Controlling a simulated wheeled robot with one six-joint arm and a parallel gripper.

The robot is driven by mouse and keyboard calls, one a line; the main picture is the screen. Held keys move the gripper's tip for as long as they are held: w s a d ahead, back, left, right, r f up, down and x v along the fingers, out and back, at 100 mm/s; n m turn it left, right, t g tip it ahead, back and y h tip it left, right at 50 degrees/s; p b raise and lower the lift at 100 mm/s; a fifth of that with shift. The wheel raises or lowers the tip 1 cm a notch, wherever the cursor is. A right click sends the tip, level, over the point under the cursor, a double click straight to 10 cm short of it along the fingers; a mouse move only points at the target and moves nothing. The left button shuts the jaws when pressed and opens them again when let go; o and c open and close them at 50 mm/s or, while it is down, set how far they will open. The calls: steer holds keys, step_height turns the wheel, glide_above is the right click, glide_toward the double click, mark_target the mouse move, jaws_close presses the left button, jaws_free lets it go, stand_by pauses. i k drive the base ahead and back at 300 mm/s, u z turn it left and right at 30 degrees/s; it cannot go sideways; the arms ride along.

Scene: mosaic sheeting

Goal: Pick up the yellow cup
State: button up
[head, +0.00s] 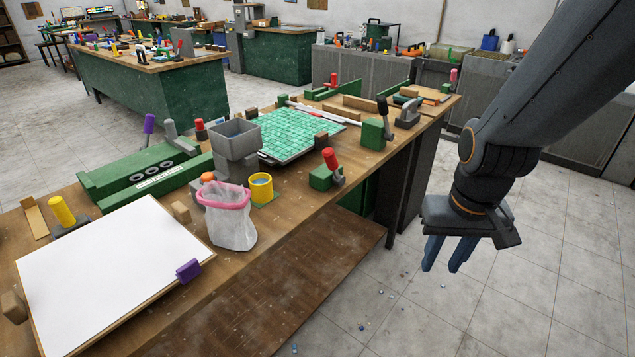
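The yellow cup (263,194) stands upright on a small green square mat (273,201) on the wooden workbench. Something blue-grey shows inside its rim. A white bag with a pink rim (231,222) stands close in front and to the left of it. My gripper (441,270) hangs at the right of the head view, well to the right of the cup and beyond the bench edge. Its blue fingers point down with a gap between them, and nothing shows in the gap.
A grey hopper (235,143) stands behind the cup, and a green block with a red-handled lever (327,177) stands to its right. A green tile sheet (300,130) lies behind. A white board (105,268) covers the bench's near left. Open floor lies below my gripper.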

mark_target(261, 188)
steer(key=z, duration=0.15)
steer(key=i, duration=1.2)
steer(key=u, duration=2)
